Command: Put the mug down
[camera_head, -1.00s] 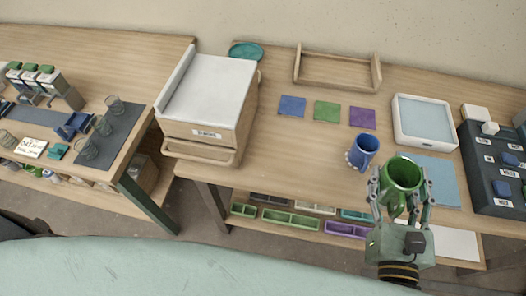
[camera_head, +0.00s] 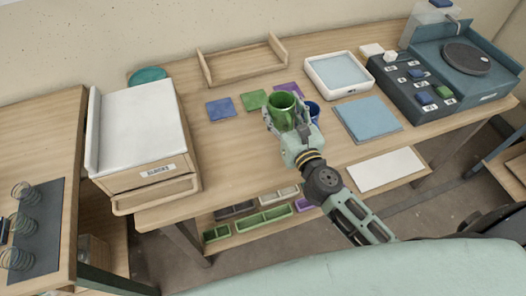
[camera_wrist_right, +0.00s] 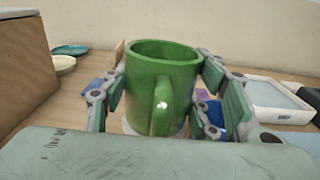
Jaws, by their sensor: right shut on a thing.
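A green mug (camera_head: 281,112) is upright between the fingers of my right gripper (camera_head: 287,124), which is shut on it. In the right wrist view the mug (camera_wrist_right: 160,88) fills the middle, with its handle toward the camera and a finger on each side. Whether its base touches the table (camera_head: 240,155) cannot be told. A blue mug (camera_head: 313,109) is partly hidden behind my right gripper, just right of the green mug. My left gripper is not in view.
A white tray (camera_head: 338,75), a blue mat (camera_head: 368,119) and a dark control panel (camera_head: 430,85) are on the right. A wooden rack (camera_head: 242,62) is at the back. The table's front left is clear.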

